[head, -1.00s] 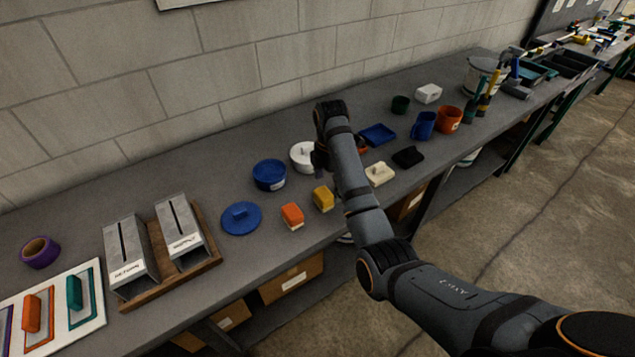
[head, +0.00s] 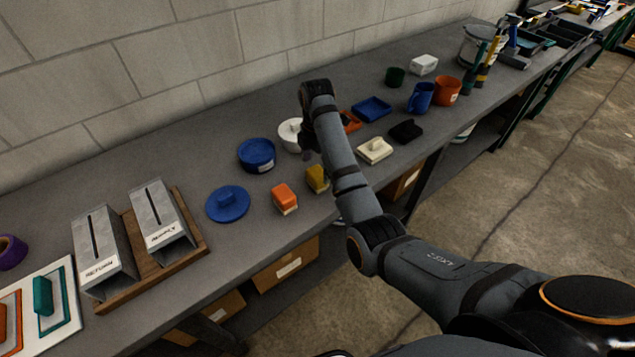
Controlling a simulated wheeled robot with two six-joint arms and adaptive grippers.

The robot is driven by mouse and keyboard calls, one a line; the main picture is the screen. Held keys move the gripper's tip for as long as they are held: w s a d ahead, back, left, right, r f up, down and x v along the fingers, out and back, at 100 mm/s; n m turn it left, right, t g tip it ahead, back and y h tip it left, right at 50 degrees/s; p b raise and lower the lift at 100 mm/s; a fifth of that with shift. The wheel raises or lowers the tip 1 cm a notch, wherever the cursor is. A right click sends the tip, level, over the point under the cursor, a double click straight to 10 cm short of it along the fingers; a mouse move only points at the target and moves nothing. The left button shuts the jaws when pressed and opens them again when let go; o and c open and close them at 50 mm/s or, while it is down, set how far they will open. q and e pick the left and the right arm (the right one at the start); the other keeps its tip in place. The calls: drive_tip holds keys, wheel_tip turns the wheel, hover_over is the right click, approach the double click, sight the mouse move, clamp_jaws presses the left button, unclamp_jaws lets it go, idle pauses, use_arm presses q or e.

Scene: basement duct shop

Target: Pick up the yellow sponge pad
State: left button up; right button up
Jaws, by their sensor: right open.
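The yellow sponge pad (head: 316,180) sits on the grey workbench, just right of an orange pad (head: 284,197). My right forearm passes close on its right side in the picture and seems to cover its edge. My right gripper (head: 307,146) hangs from the wrist above and behind the yellow pad, near the white lidded pot (head: 291,134). It is open and apart from the yellow pad; its fingertips are small and dark, partly behind my arm. My left gripper is not in view.
A blue pot (head: 257,154) and a blue lid (head: 228,204) stand left of the pads. A cream block with a handle (head: 374,150), black pad (head: 406,131) and blue tray (head: 371,109) lie right of my arm. Metal chutes (head: 161,221) stand at left. The wall closes off the back.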

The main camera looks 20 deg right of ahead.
sight(317, 172)
drive_tip(key=shift+s+f+b, duration=0.15)
drive_tip(key=shift+f+b, duration=0.2)
drive_tip(key=shift+f, duration=0.25)
drive_tip(key=shift+s+f+b, duration=0.15)
drive_tip(key=shift+f+b, duration=0.15)
drive_tip(key=shift+f, duration=0.3)
wheel_tip(317, 172, down, 2)
drive_tip(key=shift+w+f+p, duration=0.1)
drive_tip(key=shift+p, duration=0.25)
drive_tip(key=shift+c, duration=0.7)
drive_tip(key=c, duration=0.7)
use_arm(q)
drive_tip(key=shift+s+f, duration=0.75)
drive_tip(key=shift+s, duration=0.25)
use_arm(e)
drive_tip(key=c, duration=0.4)
drive_tip(key=shift+r, duration=0.2)
drive_tip(key=shift+c, duration=0.2)
